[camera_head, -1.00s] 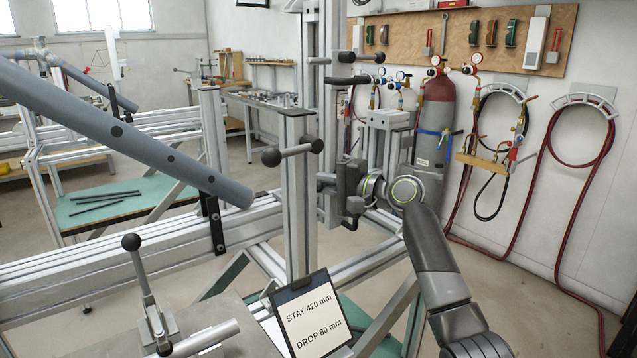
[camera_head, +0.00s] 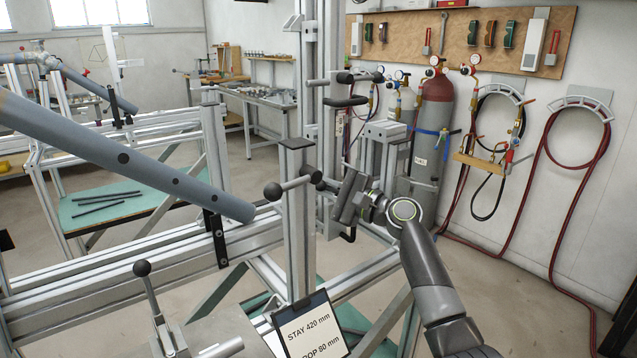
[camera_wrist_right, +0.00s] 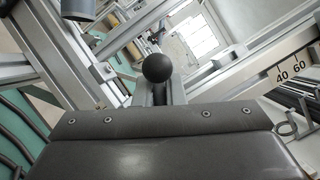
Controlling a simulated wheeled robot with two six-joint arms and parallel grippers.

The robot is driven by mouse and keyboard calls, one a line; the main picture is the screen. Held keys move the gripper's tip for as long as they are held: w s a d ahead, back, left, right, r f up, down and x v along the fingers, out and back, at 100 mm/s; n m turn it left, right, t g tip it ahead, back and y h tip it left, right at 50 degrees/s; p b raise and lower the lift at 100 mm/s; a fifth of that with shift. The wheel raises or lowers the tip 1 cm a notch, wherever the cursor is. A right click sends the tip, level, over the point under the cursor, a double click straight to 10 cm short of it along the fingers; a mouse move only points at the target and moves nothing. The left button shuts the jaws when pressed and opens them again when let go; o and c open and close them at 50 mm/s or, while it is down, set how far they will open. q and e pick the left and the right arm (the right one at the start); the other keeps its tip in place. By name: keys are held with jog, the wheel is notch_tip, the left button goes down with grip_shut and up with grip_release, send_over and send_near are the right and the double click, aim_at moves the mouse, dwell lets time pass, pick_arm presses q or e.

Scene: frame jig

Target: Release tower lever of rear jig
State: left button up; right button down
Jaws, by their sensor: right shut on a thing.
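My right gripper (camera_head: 342,203) is at the tower (camera_head: 326,60), the tall aluminium upright of the rear jig, just right of a shorter front post. It is tilted and shut on the tower lever, which is mostly hidden by the gripper in the head view. In the right wrist view, the lever's black ball end (camera_wrist_right: 158,67) sticks out just beyond the dark gripper body; its fingertips are hidden there. My left gripper is not in view.
A T-handle (camera_head: 291,184) with black ball ends crosses the front post close left of my gripper. Dark handles (camera_head: 345,101) stick out above it. A grey tube (camera_head: 150,162) slopes in from the left. A clipboard (camera_head: 312,330) hangs below.

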jog(key=shift+w+d+r+m+t, duration=0.1)
jog(key=shift+r+m+t, duration=0.15)
jog(key=shift+m, duration=0.35)
jog(key=c, duration=1.5)
grip_release()
jog(key=b+v, duration=0.1)
jog(key=v, duration=1.6)
jog(key=shift+d+f, duration=0.2)
jog(key=shift+d, duration=0.1)
jog(key=shift+c, duration=0.3)
